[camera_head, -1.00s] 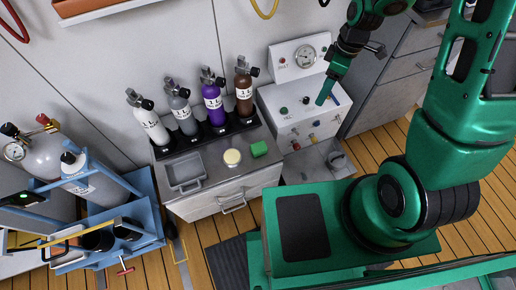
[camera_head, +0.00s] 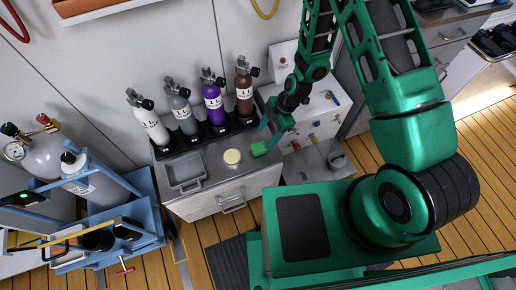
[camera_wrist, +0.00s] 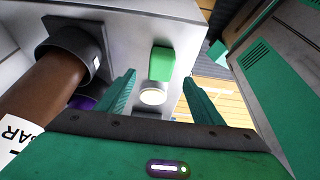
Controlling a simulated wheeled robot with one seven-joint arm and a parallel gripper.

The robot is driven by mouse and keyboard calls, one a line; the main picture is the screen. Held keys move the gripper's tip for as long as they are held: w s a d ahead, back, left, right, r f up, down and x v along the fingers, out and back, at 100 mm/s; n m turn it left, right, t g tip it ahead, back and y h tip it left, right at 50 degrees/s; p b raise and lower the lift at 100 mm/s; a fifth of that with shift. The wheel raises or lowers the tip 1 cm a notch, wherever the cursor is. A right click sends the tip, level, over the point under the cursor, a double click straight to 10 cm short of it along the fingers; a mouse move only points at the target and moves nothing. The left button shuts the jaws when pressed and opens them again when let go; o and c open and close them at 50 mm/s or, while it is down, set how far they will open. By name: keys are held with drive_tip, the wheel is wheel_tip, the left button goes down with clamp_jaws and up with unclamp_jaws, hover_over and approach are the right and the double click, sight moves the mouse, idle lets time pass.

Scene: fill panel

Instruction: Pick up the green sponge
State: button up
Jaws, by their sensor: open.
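The green sponge (camera_head: 259,149) lies on the grey counter top (camera_head: 213,172), near its right edge, beside a round cream-coloured disc (camera_head: 232,156). In the wrist view the sponge (camera_wrist: 162,62) shows beyond and between my fingers, with the disc (camera_wrist: 153,96) below it. My gripper (camera_head: 269,137) is open and empty, just above and to the right of the sponge in the head view. Its two fingers also show apart in the wrist view (camera_wrist: 160,97). I cannot tell exactly how high the fingertips are above the sponge.
Several bottles stand in a black rack (camera_head: 208,137) behind the counter; the brown bottle (camera_wrist: 45,85) is close on the left in the wrist view. A grey tray (camera_head: 185,172) is on the counter's left. A white gauge panel (camera_head: 318,124) stands to the right.

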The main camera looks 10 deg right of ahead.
sight(258, 147)
drive_tip(key=shift+x, duration=4)
drive_tip(key=shift+s, duration=0.15)
drive_tip(key=c, duration=1.2)
drive_tip(key=shift+r, duration=0.15)
drive_tip(key=shift+a+r, duration=0.1)
drive_tip(key=shift+r, duration=0.35)
drive_tip(key=r, duration=0.3)
drive_tip(key=shift+s+a+r, duration=0.3)
drive_tip(key=s+a+r, duration=0.4)
drive_tip(key=s, duration=0.1)
drive_tip(key=s+a+r, duration=0.2)
drive_tip(key=s+a, duration=0.1)
drive_tip(key=shift+a+r, duration=0.1)
drive_tip(key=shift+r, duration=0.05)
